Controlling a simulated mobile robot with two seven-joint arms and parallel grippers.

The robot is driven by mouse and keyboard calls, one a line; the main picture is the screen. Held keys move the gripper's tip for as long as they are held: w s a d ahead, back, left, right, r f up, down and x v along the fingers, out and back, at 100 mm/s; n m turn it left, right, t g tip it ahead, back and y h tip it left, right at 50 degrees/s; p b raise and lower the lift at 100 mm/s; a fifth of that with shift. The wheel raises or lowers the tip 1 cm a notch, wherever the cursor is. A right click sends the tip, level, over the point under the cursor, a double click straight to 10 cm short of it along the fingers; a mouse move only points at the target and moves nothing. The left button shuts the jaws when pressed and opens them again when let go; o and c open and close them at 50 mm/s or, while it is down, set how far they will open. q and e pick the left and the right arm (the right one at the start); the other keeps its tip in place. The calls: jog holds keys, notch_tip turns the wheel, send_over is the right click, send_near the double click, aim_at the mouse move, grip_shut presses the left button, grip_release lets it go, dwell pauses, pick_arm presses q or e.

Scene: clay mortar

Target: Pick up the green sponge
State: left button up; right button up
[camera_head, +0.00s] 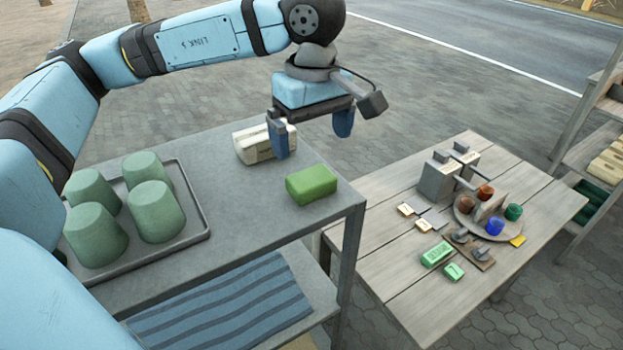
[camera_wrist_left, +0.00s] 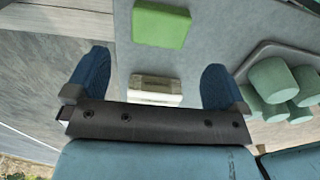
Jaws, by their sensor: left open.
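The green sponge (camera_head: 312,184) is a bright green block lying flat near the right front corner of the grey table (camera_head: 250,205). It also shows at the top of the left wrist view (camera_wrist_left: 161,25), beyond the fingertips and not between them. My left gripper (camera_head: 312,133) is open with blue fingers pointing down, above the table's far edge and behind the sponge. In the left wrist view the open fingers (camera_wrist_left: 150,85) stand wide apart. Nothing is gripped. My right gripper is not in view.
A cream block (camera_head: 252,146) lies behind the sponge, close to my left gripper. A tray (camera_head: 207,232) with several green cups stands at left. A lower shelf holds a striped blue cloth (camera_head: 225,305). A wooden table (camera_head: 385,265) with small objects stands at right.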

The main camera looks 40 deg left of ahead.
aim_at(311, 177)
pick_arm(q)
notch_tip(311, 177, down, 3)
jog(key=shift+w+r, duration=0.1)
jog(key=shift+r, duration=0.1)
notch_tip(311, 177, down, 4)
jog(key=shift+a+f+p, duration=0.1)
jog(key=shift+f+p, duration=0.05)
jog(key=shift+p, duration=0.55)
jog(key=shift+f, duration=0.45)
jog(key=shift+c, duration=0.2)
jog(key=c, duration=0.8)
jog(key=shift+r, duration=0.1)
notch_tip(311, 177, up, 20)
jog(key=shift+b, duration=0.85)
